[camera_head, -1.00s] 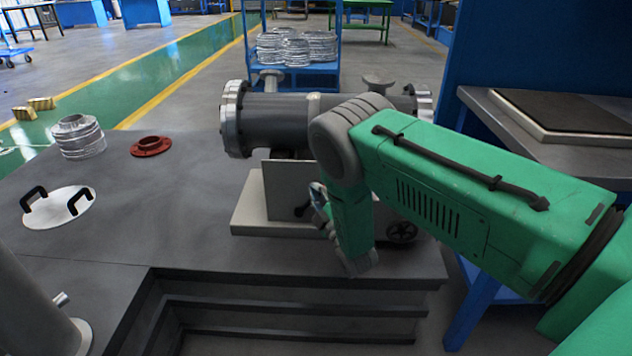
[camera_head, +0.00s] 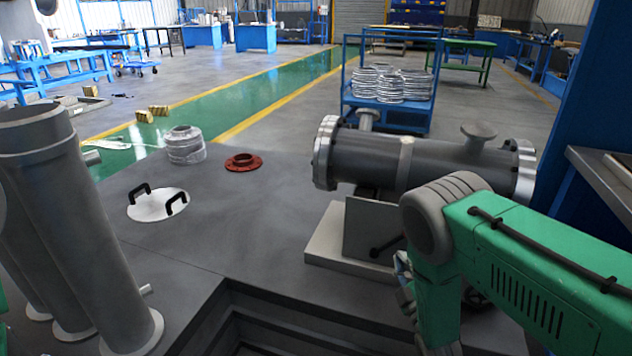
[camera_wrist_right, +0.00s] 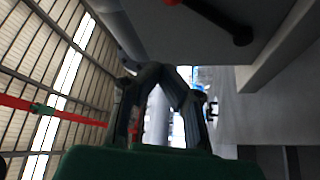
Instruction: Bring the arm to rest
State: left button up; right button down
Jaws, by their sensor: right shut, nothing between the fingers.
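My right arm, green with grey joints, comes in from the right in the head view and bends down beside the flanged shell's stand. My right gripper (camera_head: 404,278) hangs there, partly hidden by the arm. In the right wrist view its dark fingers (camera_wrist_right: 168,72) meet at the tips with nothing held between them. The flanged shell (camera_head: 420,165), a dark grey horizontal cylinder with bright end flanges, rests on its stand (camera_head: 335,238) behind the arm. My left gripper is not in view.
A dark table (camera_head: 235,215) carries a white plate with two black handles (camera_head: 157,207), a silver flanged part (camera_head: 186,145) and a red flange (camera_head: 243,162). Grey pipes (camera_head: 75,220) stand at the left. A blue cart (camera_head: 390,112) holds stacked rings behind the shell.

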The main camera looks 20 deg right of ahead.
jog(key=s+a+f+m+g+p, duration=0.1)
jog(key=s+f+m+g+p, duration=0.2)
jog(key=s+g, duration=0.4)
jog(key=s+a+f+m+g+p, duration=0.2)
jog(key=s+f+m+g, duration=0.25)
jog(key=s, duration=0.35)
jog(key=s+a+r+m+g, duration=0.1)
jog(key=s+g, duration=0.1)
jog(key=s, duration=0.5)
jog(key=s+a+r+m+g+y+p, duration=0.1)
jog(key=s+m+g, duration=0.1)
jog(key=s, duration=0.5)
jog(key=s+a+r+m+g+p, duration=0.1)
jog(key=s+a+r+g, duration=0.1)
jog(key=s+g, duration=0.2)
jog(key=s, duration=0.3)
jog(key=shift+s+m+y, duration=0.3)
jog(key=shift+m+y, duration=0.05)
jog(key=shift+y, duration=0.05)
